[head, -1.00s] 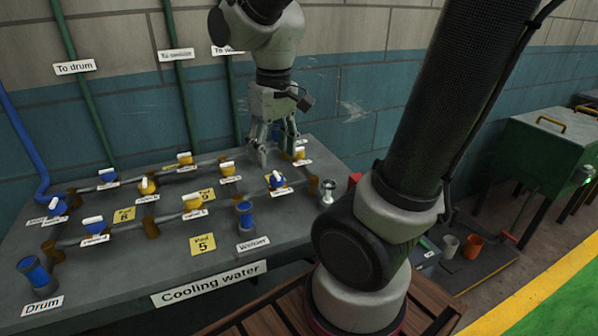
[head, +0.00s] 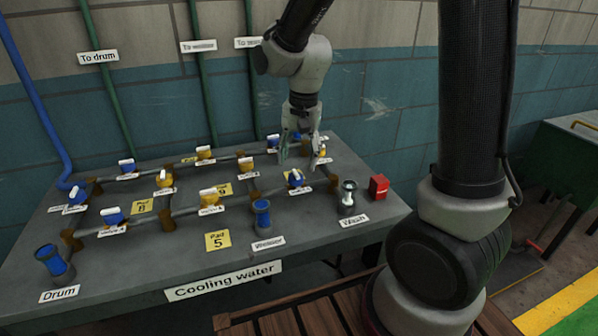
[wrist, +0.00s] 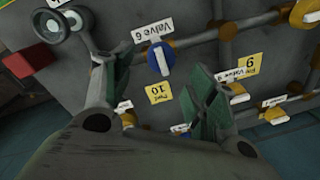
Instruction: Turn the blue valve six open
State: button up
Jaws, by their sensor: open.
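Blue valve six (head: 295,178) sits on the front pipe of the grey bench, with a white bar handle on top. In the wrist view the valve (wrist: 157,65) shows with its upside-down "Valve 6" label (wrist: 154,30), and the white handle lies across the pipe. My gripper (head: 300,160) is open and empty, above the bench just behind the valve in the head view. In the wrist view my gripper (wrist: 157,85) has one finger on each side of the valve in the picture. I see no contact with the handle.
Yellow valves (head: 209,196) and other blue valves (head: 113,216) stand along the pipes. A Wash cup (head: 347,198) and a red box (head: 379,187) stand to the right of valve six. A blue Welder cup (head: 262,214) stands in front.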

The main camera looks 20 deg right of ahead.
aim_at(296, 177)
jog(key=f, duration=0.5)
jog(key=shift+w+a, duration=0.1)
jog(key=shift+a, duration=0.1)
jog(key=shift+r, duration=0.1)
jog(key=c, duration=1)
